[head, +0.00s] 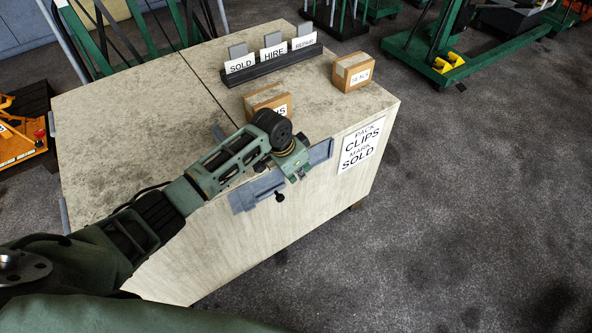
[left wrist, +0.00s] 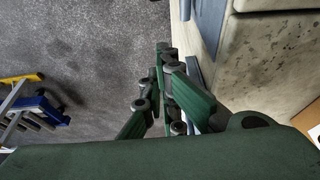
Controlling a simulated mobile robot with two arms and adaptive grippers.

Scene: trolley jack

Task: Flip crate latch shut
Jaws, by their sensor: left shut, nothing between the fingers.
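The crate (head: 130,85) is a large pale, stained wooden box with a seam across its top. A blue-grey metal latch piece (head: 320,152) runs along its front top edge, with a small dark knob (head: 279,196) below. My left gripper (head: 297,175) is shut and empty at this edge, covering the latch's middle. In the left wrist view the green fingers (left wrist: 164,52) are together beside the crate's side, close to blue-grey metal (left wrist: 208,22). I cannot tell whether they touch it. My right gripper is not in view.
On the crate stand two cardboard boxes (head: 352,72) and a dark rack (head: 270,66) with SOLD, HIRE and REPAIR cards. A "PACK CLIPS MARK SOLD" sign (head: 360,145) is on the front. Green jack equipment (head: 430,60) stands behind. The grey floor at right is clear.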

